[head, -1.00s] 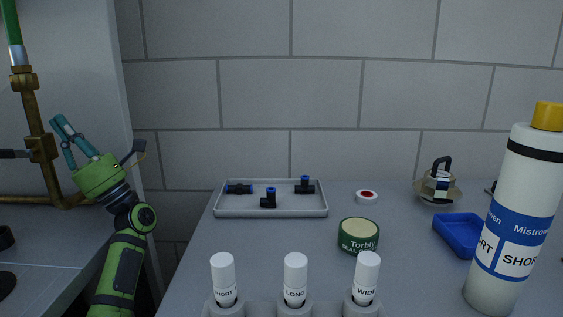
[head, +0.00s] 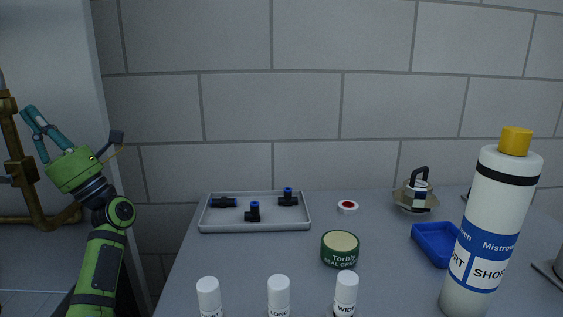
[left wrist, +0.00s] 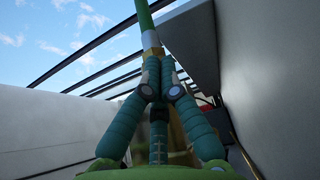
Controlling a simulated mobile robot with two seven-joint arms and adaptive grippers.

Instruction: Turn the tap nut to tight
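Brass pipework stands at the left edge of the head view, with a brass nut-like collar (head: 8,105) above a larger brass fitting (head: 20,172). I cannot tell for sure which part is the tap nut. My left gripper (head: 30,124) is to the right of the upright pipe in the picture, with its teal fingers pointing up and left, apart and empty. My right gripper is in neither view.
A grey tray (head: 255,226) with black fittings, a green tin (head: 340,250), white-capped tubes (head: 279,293), a blue tray (head: 432,246) and a tall bottle (head: 490,225) stand on the worktop. A pale panel (head: 50,45) stands behind the pipes.

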